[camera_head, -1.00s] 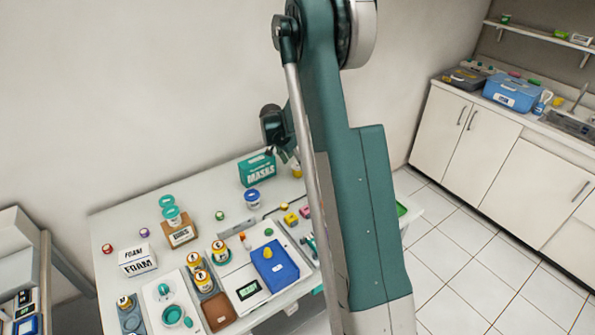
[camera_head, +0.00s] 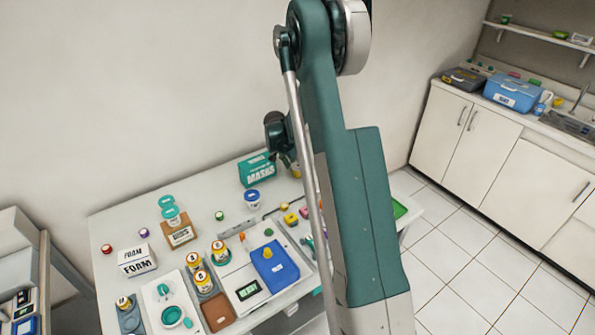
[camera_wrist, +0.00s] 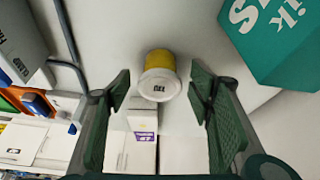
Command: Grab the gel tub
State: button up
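A tub with a yellow body and white lid (camera_wrist: 159,80) shows in the wrist view, ahead of and between the fingers; its small dark lettering is hard to read, so I cannot be sure it is the gel tub. My gripper (camera_wrist: 160,98) is open, with a finger on each side and clear space to the tub. In the head view a small yellow tub (camera_head: 296,170) stands right of the teal masks box, partly hidden by my arm. A white tub with a blue lid (camera_head: 253,200) stands nearer the front of the table.
The teal masks box (camera_wrist: 278,40) is close on the right in the wrist view. A small white box with a purple label (camera_wrist: 144,135) lies below the tub. Several tubs, a foam box (camera_head: 137,261) and a blue case (camera_head: 274,268) crowd the table's front.

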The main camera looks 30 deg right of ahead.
aim_at(297, 165)
jog(key=c, duration=0.9)
jog(key=shift+r, duration=0.1)
jog(key=shift+r+p, duration=0.5)
jog(key=shift+r, duration=4.45)
